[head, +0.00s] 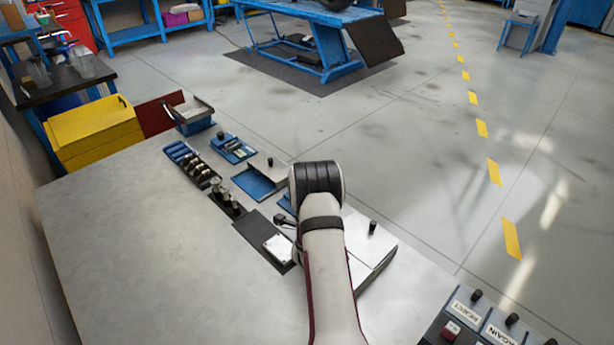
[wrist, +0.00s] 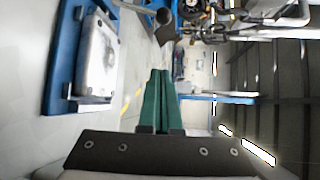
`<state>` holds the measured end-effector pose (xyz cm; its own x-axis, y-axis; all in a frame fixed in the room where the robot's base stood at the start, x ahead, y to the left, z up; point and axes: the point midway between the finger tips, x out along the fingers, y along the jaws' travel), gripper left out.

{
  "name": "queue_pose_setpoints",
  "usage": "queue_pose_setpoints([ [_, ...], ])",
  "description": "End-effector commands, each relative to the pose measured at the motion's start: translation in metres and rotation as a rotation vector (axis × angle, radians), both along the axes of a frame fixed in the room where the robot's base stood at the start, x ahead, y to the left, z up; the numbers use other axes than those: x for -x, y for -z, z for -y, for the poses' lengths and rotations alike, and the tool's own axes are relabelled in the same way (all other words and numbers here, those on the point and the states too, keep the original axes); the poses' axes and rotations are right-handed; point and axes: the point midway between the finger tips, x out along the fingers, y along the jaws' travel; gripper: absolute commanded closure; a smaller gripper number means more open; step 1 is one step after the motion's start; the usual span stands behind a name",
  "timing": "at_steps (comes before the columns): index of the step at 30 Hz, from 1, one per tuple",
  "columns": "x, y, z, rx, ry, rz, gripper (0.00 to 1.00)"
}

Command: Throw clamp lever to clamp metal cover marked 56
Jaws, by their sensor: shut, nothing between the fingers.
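In the wrist view a pale metal cover (wrist: 98,55) sits on a blue fixture (wrist: 62,60) at the upper left; no number can be read on it. A grey lever with a dark round knob (wrist: 163,16) reaches in from the top edge, right of the cover. My gripper (wrist: 161,75) shows two green fingers shut together, empty. In the picture the fingertips are below the knob, with a visible gap, and right of the cover. In the head view my arm hides the gripper and much of the bench behind it.
In the head view the grey bench (head: 130,230) is clear at left. A row of small parts (head: 195,165), a blue tray (head: 255,182) and a pale plate (head: 279,247) lie near my arm. A button panel (head: 465,320) is at lower right, a yellow bin (head: 95,130) at left.

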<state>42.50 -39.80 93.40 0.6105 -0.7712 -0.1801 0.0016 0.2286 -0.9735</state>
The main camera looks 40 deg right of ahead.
Motion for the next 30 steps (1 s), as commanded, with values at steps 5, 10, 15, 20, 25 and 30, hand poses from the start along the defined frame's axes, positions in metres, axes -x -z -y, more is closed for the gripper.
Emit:
queue_pose_setpoints([
  [5, -0.021, 0.007, 0.027, 0.0, 0.001, 0.001, 1.0],
  [10, -0.044, 0.013, 0.056, 0.002, 0.0, 0.001, 1.0],
  [15, -0.065, 0.014, 0.059, 0.0, -0.005, -0.002, 1.0],
  [20, -0.075, 0.01, 0.043, -0.002, -0.002, -0.001, 1.0],
  [25, -0.078, 0.009, 0.037, -0.001, -0.002, -0.002, 1.0],
  [30, -0.078, 0.009, 0.037, -0.001, -0.001, -0.002, 1.0],
])
